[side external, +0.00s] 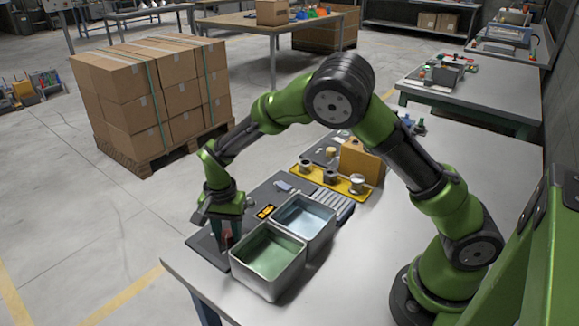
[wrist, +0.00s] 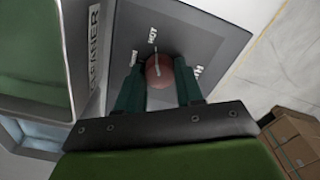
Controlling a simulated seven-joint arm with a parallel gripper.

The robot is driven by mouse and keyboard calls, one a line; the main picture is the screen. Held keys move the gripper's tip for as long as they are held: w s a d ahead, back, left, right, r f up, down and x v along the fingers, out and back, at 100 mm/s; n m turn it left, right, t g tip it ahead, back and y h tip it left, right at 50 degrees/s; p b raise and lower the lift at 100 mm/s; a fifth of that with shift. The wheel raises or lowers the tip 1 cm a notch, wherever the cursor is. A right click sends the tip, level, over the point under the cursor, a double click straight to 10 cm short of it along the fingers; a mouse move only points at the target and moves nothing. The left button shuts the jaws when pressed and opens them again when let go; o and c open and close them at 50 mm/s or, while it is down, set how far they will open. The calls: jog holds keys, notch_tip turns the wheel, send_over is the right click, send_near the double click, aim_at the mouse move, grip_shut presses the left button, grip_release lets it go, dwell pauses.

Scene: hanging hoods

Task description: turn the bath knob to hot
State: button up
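The bath knob (wrist: 159,72) is round and dull red, with a white pointer line, on a dark grey panel (wrist: 205,38). In the side external view my gripper (side external: 229,234) points down at the panel's front end, with a bit of the red knob showing between the fingers.
A metal bath with green liquid (side external: 268,262) stands right beside my gripper, and one with pale blue liquid (side external: 305,220) is behind it. A yellow tray with metal parts (side external: 340,182) lies farther back. The table (side external: 400,240) is clear to the right of the baths.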

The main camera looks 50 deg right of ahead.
aim_at(228, 232)
jog(key=o, duration=0.4)
notch_tip(228, 232, up, 17)
jog(key=shift+f, duration=0.1)
dwell(0.4)
jog(key=s+d+r+n+t, duration=0.2)
jog(key=s, duration=0.5)
jog(key=s+d+r+n+t+y, duration=0.1)
jog(key=s+d+r+n+t, duration=0.1)
jog(key=s, duration=0.5)
jog(key=s+d+r+n+t+y, duration=0.1)
jog(key=s+d+r+n+t, duration=0.1)
jog(key=s, duration=0.5)
jog(key=shift+s+d+n+t, duration=0.1)
jog(key=shift+d+n+t, duration=0.5)
jog(key=shift+d+n, duration=0.55)
